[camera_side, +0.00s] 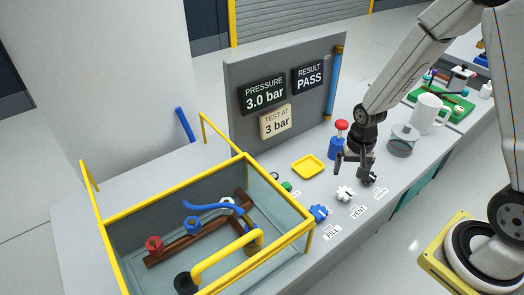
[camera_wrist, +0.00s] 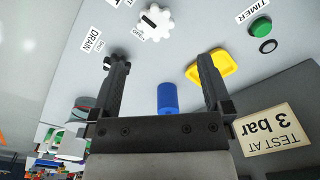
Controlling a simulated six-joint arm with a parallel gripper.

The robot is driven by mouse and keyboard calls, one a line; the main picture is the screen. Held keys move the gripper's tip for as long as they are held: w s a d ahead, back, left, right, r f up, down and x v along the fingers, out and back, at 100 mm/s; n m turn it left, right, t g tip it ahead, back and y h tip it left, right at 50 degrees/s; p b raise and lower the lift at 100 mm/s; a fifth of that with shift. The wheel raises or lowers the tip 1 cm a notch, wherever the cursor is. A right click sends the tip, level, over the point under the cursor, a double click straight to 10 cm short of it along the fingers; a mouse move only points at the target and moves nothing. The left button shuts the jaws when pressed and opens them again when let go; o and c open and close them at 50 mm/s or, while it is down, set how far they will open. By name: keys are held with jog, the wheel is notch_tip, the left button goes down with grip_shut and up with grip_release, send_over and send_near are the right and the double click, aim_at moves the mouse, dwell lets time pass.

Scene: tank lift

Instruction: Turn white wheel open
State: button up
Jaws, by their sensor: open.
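The white wheel (camera_side: 345,193) lies on the grey bench between the FILL and DRAIN labels, beside the VENT label (camera_side: 358,211). In the wrist view the white wheel (camera_wrist: 156,24) shows at the top, with a short black mark on its face and small print beside it. My gripper (camera_side: 354,168) points down behind the wheel in the side view, apart from it. In the wrist view my gripper (camera_wrist: 163,63) has its two fingers wide apart with nothing held between them. The left finger partly covers a dark wheel by the DRAIN label (camera_wrist: 90,42).
A blue wheel (camera_side: 318,213) is beside the FILL label. A green button (camera_side: 287,186), a yellow tray (camera_side: 307,166) and a blue cylinder (camera_side: 335,148) with a red top stand near. The yellow-framed tank (camera_side: 246,155) is at left, a grey panel (camera_side: 240,80) at the back.

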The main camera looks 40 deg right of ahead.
aim_at(346, 191)
jog(key=shift+w+d+f+m, duration=0.1)
jog(key=shift+d+f+m, duration=0.15)
jog(key=shift+f, duration=0.2)
jog(key=shift+d+f+m, duration=0.2)
jog(key=shift+f+m, duration=0.05)
jog(key=shift+f, duration=0.15)
jog(key=shift+f, duration=0.15)
jog(key=shift+f, duration=3.75)
jog(key=shift+c, duration=0.2)
jog(key=c, duration=1.2)
jog(key=shift+o, duration=0.2)
